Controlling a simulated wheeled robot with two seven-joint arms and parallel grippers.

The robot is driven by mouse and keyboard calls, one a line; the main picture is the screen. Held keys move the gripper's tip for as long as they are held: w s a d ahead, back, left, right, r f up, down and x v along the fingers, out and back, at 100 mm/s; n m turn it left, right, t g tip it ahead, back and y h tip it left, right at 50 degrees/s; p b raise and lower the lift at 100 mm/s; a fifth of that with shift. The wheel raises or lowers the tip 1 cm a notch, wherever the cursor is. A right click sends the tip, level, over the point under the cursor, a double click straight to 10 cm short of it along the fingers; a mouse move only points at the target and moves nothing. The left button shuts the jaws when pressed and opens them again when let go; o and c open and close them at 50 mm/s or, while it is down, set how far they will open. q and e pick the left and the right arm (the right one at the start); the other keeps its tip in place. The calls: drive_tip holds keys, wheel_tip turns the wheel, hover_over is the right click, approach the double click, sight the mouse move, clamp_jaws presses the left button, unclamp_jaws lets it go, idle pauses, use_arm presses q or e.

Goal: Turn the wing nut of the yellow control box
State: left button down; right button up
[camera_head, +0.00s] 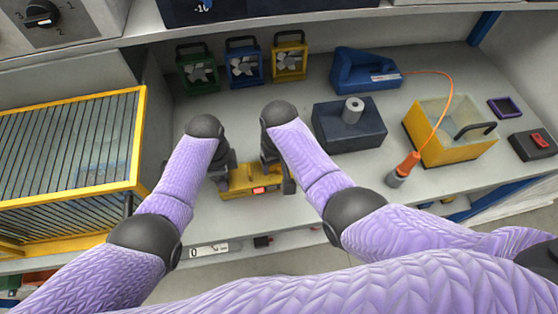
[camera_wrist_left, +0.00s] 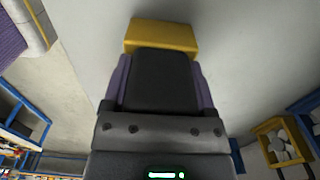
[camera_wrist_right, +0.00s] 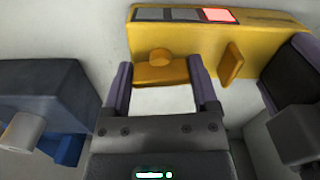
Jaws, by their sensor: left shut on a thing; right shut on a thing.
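The yellow control box (camera_head: 240,186) lies on the bench between my two grippers. It shows a lit red panel (camera_wrist_right: 217,15) at its top in the right wrist view. My left gripper (camera_head: 222,180) is at the box's left end and shut on the box; its yellow end (camera_wrist_left: 162,36) shows beyond the fingers in the left wrist view. My right gripper (camera_head: 287,182) is at the right end. Its fingers (camera_wrist_right: 160,78) stand either side of the yellow wing nut (camera_wrist_right: 160,72) and are shut on it. The contact faces are mostly hidden.
A dark block with a grey cylinder (camera_head: 348,130) stands right of my right arm. Behind are three small fans (camera_head: 243,64) and a blue case (camera_head: 362,72). A yellow bin (camera_head: 455,145) stands at the right, a yellow-framed rack (camera_head: 137,120) at the left.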

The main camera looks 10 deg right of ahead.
drive_tip(key=shift+w+m, duration=0.1)
drive_tip(key=shift+m, duration=0.5)
drive_tip(key=o, duration=1.1)
wheel_tip(320, 180, up, 12)
drive_tip(key=shift+r, duration=0.1)
